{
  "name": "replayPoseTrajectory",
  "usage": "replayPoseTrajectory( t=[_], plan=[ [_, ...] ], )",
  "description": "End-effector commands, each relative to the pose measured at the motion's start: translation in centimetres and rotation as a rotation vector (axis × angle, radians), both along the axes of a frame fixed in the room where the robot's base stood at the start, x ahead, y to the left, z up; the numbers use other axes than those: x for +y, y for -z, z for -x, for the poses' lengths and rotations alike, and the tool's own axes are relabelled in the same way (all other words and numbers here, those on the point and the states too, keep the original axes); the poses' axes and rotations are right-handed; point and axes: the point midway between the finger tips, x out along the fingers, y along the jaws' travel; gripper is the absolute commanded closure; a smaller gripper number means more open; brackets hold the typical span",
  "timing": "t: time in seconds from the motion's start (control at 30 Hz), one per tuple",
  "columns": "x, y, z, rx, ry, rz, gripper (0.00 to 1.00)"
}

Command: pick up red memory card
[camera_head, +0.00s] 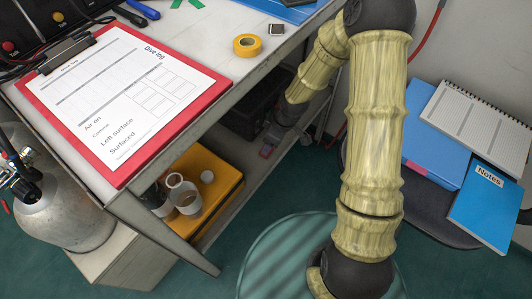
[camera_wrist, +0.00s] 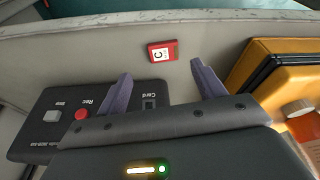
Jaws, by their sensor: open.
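The red memory card (camera_wrist: 162,50) lies flat on the grey shelf in the wrist view, with a white label marked "C". My gripper (camera_wrist: 161,73) is open, its two purple-grey fingers spread apart. The card is just beyond the fingertips, roughly centred between their lines, with nothing held. In the head view my gripper is low beside the table, at the lower shelf, and its fingers are hard to make out.
A black recorder (camera_wrist: 60,115) with a red button and a card slot is left of the fingers. A yellow case (camera_wrist: 270,60) stands close on the right.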

Motion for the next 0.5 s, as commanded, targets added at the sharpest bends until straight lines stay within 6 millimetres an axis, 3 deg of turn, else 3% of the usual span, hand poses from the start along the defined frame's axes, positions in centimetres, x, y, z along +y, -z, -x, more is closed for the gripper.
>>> replayPoseTrajectory(
  t=[0.27,0.5],
  plan=[
    [0.0,0.3,0.0,0.000,0.000,0.000,0.31],
    [0.7,3.1,0.4,0.001,-0.001,0.000,0.31]
  ],
)
